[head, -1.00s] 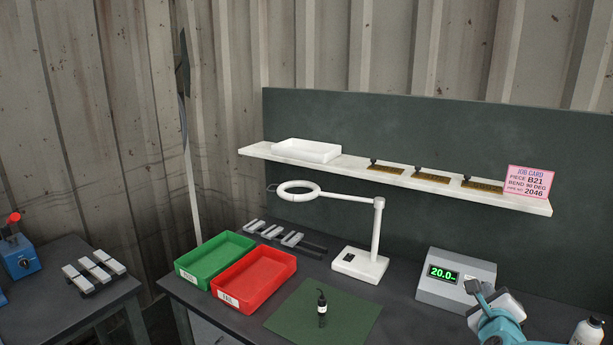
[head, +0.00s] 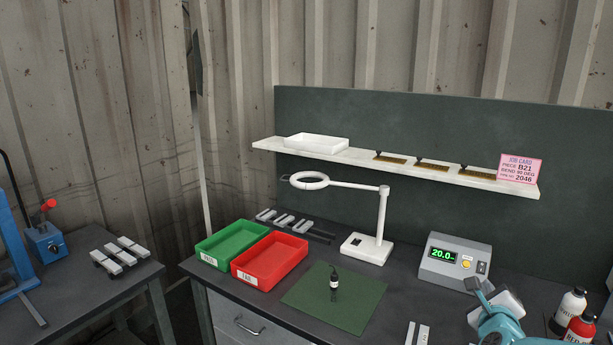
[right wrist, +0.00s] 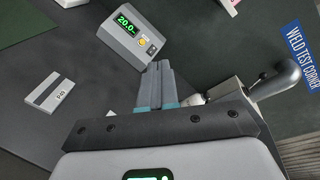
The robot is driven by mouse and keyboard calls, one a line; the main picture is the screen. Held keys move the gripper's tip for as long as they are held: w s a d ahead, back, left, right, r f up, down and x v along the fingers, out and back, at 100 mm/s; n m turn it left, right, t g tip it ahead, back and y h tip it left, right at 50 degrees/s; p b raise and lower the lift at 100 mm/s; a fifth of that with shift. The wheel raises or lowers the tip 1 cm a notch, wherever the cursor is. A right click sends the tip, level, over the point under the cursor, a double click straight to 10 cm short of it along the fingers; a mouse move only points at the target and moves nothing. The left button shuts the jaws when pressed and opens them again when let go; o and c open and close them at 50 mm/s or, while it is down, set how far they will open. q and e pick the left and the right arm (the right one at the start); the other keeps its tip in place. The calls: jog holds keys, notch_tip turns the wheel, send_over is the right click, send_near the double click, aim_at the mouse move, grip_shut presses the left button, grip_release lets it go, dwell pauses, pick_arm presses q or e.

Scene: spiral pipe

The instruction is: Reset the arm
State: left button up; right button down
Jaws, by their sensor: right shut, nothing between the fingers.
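My right gripper (head: 475,287) is at the lower right of the head view, in front of the grey box with a green display (head: 455,262). In the right wrist view its two fingers (right wrist: 158,68) are together with nothing between them, pointing toward the same grey box (right wrist: 135,27). The lower part of my right arm is cut off by the picture edge. My left gripper is not in view.
White and red bottles (head: 580,330) stand right of my arm. A shelf (head: 400,170) runs behind.

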jog(key=s+a+f+n+g+y+b, duration=0.25)
jog(key=a+f+n, duration=0.25)
jog(key=f, duration=0.5)
jog(key=s+a+f+n+g+y+b, duration=0.15)
jog(key=s+a+f+n, duration=0.3)
jog(key=f, duration=0.55)
jog(key=s+a+f+n+g+y+b, duration=0.1)
jog(key=s+a+f+n+g+y, duration=0.15)
jog(key=a+f+n, duration=0.55)
jog(key=s+a+f+n+g+y+b, duration=0.2)
jog(key=s+a+f+n+g, duration=0.2)
jog(key=s+f, duration=0.5)
jog(key=s+a+f+n+g+y+b, duration=0.1)
jog(key=s+a+f+n+g, duration=0.3)
jog(key=s+f, duration=0.5)
jog(key=s+a+n+b, duration=0.1)
jog(key=s+n, duration=0.1)
jog(key=s, duration=0.5)
jog(key=shift+s+a+f+n+y, duration=0.2)
jog(key=shift+s+a+n+y, duration=0.1)
jog(key=shift+a+n+y, duration=0.05)
